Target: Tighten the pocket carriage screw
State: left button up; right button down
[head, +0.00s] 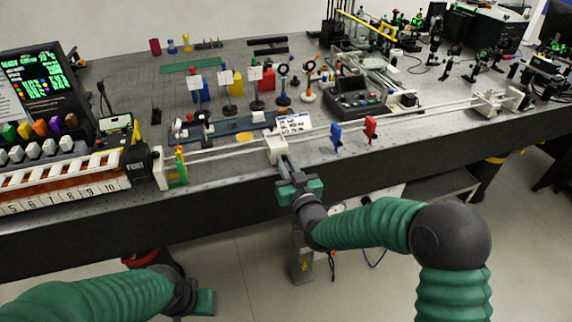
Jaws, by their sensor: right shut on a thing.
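The pocket carriage appears to be the white block (276,148) on the pale twin rails (225,150) along the bench's front edge. My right gripper (286,168) reaches up to the front of this block from the bench edge. It is shut on a small part there, apparently the carriage screw. The screw itself is hidden by the jaws, so its seating cannot be seen. My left gripper (206,301) hangs low in front of the bench, well away from the rails. Its jaws are too unclear to judge.
A red clip (370,128) and a blue clip (336,134) stand on the rails to the right. A white end block (158,168) and a numbered rack (60,185) are at left. A white labelled card (293,123) lies behind the carriage. Optics crowd the bench behind.

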jog(key=m+b, duration=0.1)
jog(key=m, duration=0.9)
jog(key=shift+m+b, duration=0.35)
jog(key=shift+m, duration=0.05)
jog(key=m, duration=0.5)
jog(key=shift+f, duration=0.1)
jog(key=m, duration=0.5)
jog(key=shift+f, duration=0.1)
jog(key=shift+s, duration=0.1)
jog(key=c, duration=1.6)
grip_release()
jog(key=shift+o, duration=1.1)
